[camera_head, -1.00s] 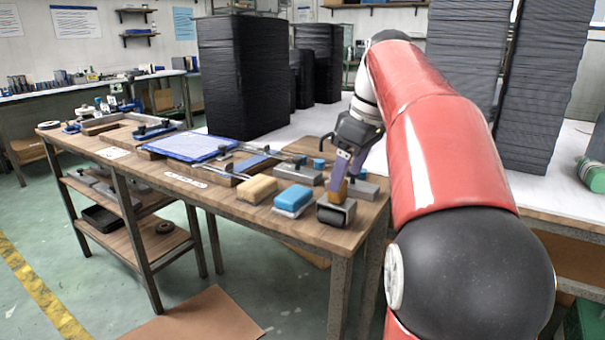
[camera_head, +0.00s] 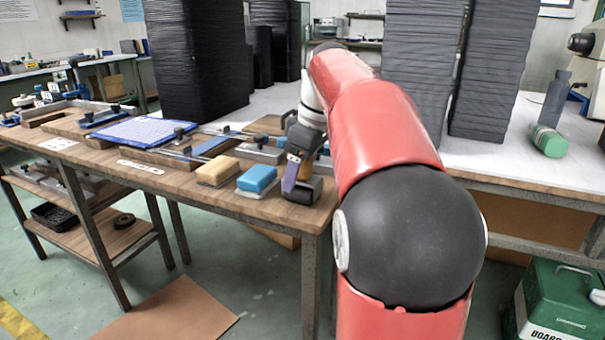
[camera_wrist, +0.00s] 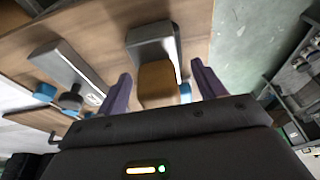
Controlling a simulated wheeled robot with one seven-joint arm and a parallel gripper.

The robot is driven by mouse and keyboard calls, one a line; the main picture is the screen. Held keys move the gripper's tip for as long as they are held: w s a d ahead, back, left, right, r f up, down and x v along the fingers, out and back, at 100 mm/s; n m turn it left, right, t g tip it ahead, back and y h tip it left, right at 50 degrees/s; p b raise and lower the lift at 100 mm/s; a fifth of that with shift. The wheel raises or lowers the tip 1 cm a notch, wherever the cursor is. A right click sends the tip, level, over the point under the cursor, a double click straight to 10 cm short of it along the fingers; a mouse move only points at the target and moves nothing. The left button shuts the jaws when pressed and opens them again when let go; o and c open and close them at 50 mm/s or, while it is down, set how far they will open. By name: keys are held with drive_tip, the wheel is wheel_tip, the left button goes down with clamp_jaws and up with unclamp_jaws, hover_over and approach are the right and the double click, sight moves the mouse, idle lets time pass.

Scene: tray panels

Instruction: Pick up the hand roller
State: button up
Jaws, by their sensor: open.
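The hand roller (camera_head: 306,191) stands at the near right corner of the wooden workbench (camera_head: 170,182), with a dark cylinder low down and a brown handle above. In the wrist view, its brown handle (camera_wrist: 157,83) points toward my palm and its grey frame lies beyond. My gripper (camera_head: 294,184) is open, with purple fingers. In the wrist view, my gripper (camera_wrist: 160,72) has one finger on each side of the handle, with a visible gap on both sides. The handle's lowest part is hidden behind the gripper body.
A blue block (camera_head: 257,178) and a tan block (camera_head: 217,171) lie left of the roller. A grey metal tool (camera_wrist: 68,72) lies beside it in the wrist view. Tall dark stacks (camera_head: 190,60) stand behind. The bench's front edge is close to the roller.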

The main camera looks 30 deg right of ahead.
drive_tip(key=c, duration=1.2)
drive_tip(key=shift+r, duration=0.25)
drive_tip(key=shift+c, duration=0.2)
